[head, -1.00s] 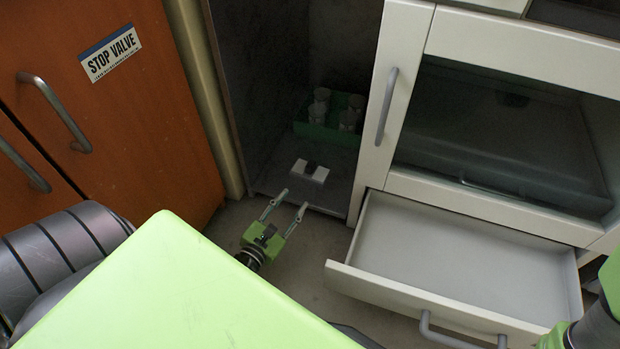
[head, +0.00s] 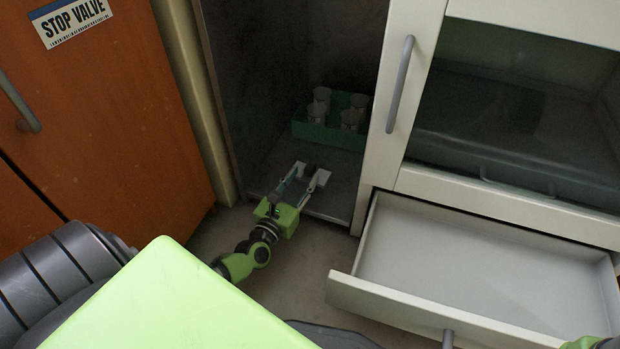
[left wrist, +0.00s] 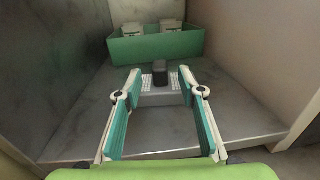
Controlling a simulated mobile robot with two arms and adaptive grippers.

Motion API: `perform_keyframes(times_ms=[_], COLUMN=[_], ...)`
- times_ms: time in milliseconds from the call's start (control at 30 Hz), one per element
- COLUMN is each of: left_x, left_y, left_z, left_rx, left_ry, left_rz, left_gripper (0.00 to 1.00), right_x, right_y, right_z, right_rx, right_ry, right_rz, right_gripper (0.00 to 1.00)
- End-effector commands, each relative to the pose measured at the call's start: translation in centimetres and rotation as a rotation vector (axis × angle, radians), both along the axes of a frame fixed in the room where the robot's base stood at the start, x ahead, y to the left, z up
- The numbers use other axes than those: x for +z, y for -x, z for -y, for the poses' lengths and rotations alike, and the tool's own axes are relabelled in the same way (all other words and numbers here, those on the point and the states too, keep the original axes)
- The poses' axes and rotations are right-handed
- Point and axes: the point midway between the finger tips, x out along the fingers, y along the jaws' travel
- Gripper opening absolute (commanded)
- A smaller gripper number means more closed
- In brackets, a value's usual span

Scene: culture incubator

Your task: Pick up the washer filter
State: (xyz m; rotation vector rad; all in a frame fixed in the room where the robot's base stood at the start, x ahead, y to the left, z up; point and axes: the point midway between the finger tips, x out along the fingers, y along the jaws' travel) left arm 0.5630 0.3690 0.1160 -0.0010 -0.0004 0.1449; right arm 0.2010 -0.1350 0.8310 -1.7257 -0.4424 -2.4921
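The washer filter (head: 323,177) is a small pale block with a dark knob on top. It sits on the floor of the open cabinet. In the left wrist view the filter (left wrist: 159,98) lies straight ahead, with its dark knob between the fingertips and its pale ridged ends close to them. My left gripper (head: 304,180) is open and reaches into the cabinet, with its fingertips at the near side of the filter. It also shows open in the left wrist view (left wrist: 160,80), with nothing held. I cannot tell whether a finger touches the filter. My right gripper is not in view.
A green tray (head: 318,133) with several white cups stands behind the filter; it also shows in the left wrist view (left wrist: 157,48). Cabinet walls close in on both sides. An open, empty white drawer (head: 470,265) juts out at the right. Orange doors (head: 110,130) stand left.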

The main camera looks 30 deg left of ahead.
Motion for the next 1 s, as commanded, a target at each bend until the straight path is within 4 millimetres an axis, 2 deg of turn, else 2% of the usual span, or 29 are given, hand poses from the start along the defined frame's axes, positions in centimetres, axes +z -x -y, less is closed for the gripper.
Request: perform_keyframes(times_ms=[233,400,667,700,833,1000], left_x=[-0.4,-0.1,0.0,0.0,0.0,0.1], left_y=[-2.9,-4.8,-5.2,-5.1,-5.1,-5.2], left_z=[-0.4,-0.7,-0.7,-0.7,-0.7,-0.7], left_rx=[0.001,0.001,0.0,0.0,0.0,0.0], left_ry=[0.002,0.001,-0.001,-0.001,-0.001,-0.001], left_rz=[0.003,0.002,-0.001,-0.001,-0.001,0.001], left_gripper=[0.36,0.36,0.36,0.34,0.0,0.0], right_x=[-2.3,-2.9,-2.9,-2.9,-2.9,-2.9], right_y=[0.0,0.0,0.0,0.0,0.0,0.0], right_z=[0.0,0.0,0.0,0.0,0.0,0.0], right_rx=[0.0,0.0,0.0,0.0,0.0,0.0], right_ry=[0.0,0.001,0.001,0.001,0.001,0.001], right_rz=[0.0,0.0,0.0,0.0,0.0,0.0], right_gripper=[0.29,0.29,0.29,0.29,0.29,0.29])
